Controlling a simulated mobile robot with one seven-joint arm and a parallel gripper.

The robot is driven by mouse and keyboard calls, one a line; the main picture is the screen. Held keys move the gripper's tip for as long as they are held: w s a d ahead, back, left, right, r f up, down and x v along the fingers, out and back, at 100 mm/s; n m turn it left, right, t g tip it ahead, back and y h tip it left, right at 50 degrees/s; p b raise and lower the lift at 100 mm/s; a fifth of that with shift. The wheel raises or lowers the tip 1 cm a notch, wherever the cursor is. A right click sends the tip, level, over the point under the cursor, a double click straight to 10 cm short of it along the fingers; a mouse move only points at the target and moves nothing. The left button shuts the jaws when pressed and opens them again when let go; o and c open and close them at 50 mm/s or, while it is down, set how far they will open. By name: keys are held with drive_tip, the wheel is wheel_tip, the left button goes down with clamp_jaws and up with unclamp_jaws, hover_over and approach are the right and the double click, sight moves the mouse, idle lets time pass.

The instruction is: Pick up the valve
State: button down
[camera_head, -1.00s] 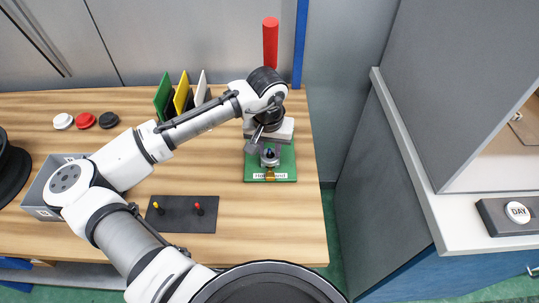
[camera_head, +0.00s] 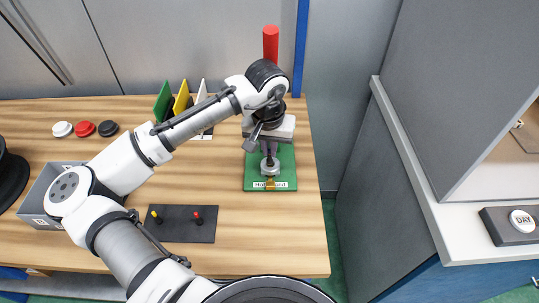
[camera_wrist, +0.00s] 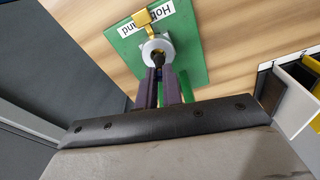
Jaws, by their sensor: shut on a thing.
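The valve (camera_head: 270,168) is a small grey round body with a dark centre and a yellow-gold piece at its front. It is over the green board (camera_head: 285,176), which has a white label partly covered by the gold piece. In the wrist view, the valve (camera_wrist: 152,47) is at the fingertips, with the board (camera_wrist: 192,50) behind it. My gripper (camera_head: 269,154) comes down from above. Its purple fingers (camera_wrist: 158,70) are shut on the valve's dark central part. I cannot tell whether the valve touches the board.
A black panel (camera_head: 180,224) with yellow and red knobs lies left of the board. Upright green, yellow and white plates (camera_head: 181,103) stand behind. A red cylinder (camera_head: 271,42) rises at the back. A grey bin (camera_head: 39,197) and several round buttons are at left.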

drive_tip(key=s+b, duration=0.7)
drive_tip(key=s, duration=0.8)
drive_tip(key=shift+s+f, duration=0.2)
drive_tip(key=shift+s, duration=0.05)
